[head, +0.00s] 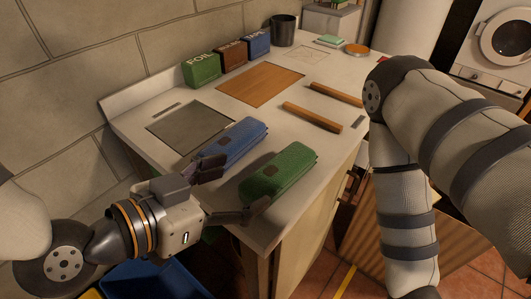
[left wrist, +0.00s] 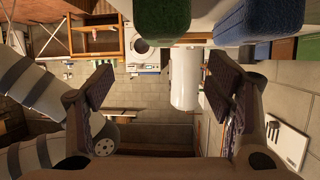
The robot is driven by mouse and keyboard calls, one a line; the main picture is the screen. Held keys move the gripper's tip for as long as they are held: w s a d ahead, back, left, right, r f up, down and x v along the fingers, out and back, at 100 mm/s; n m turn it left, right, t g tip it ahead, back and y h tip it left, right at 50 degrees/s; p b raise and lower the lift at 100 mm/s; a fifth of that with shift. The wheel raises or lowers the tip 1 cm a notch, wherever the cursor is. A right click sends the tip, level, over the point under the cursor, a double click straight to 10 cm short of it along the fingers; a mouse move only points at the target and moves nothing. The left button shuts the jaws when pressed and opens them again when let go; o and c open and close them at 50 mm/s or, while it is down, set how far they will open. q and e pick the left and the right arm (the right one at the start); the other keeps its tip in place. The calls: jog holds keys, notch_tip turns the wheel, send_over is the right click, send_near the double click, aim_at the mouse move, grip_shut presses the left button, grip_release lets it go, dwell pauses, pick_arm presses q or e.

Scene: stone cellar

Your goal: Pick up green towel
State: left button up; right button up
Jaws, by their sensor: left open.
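The green towel (head: 283,172) is a folded, rounded bundle with a dark patch, lying on the light worktop near its front edge. Its end also shows at the top of the left wrist view (left wrist: 162,16). A similar blue towel (head: 236,141) lies beside it, to the left. My left gripper (head: 232,189) is open and empty at the near end of the towels, one finger by the blue towel and the other by the green one. Both fingers stand apart in the left wrist view (left wrist: 160,88). My right arm shows, but its gripper is out of the picture.
The worktop (head: 212,95) carries green, brown and blue boxes (head: 201,69), a dark mug (head: 283,30) and two wooden bars (head: 312,118). A grey panel (head: 188,126) lies left of the blue towel. A blue bin (head: 150,281) stands below the front edge.

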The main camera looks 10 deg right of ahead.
aim_at(275, 170)
pick_arm(q)
jog(key=d+f+b, duration=0.1)
jog(key=w+d+f+b, duration=0.1)
jog(key=d+f+b, duration=0.1)
jog(key=b, duration=0.1)
jog(key=shift+w+d+f, duration=0.3)
jog(key=shift+d+f, duration=0.1)
jog(key=shift+w+d+r, duration=0.2)
jog(key=shift+w+d, duration=0.45)
jog(key=shift+d, duration=0.1)
jog(key=x, duration=0.5)
jog(key=shift+w+r, duration=0.15)
jog(key=shift+w, duration=0.3)
jog(key=shift+a, duration=0.1)
jog(key=c, duration=1.3)
pick_arm(e)
jog(key=s+f+g, duration=0.2)
jog(key=s+f, duration=0.3)
jog(key=s, duration=0.1)
jog(key=shift+f, duration=0.3)
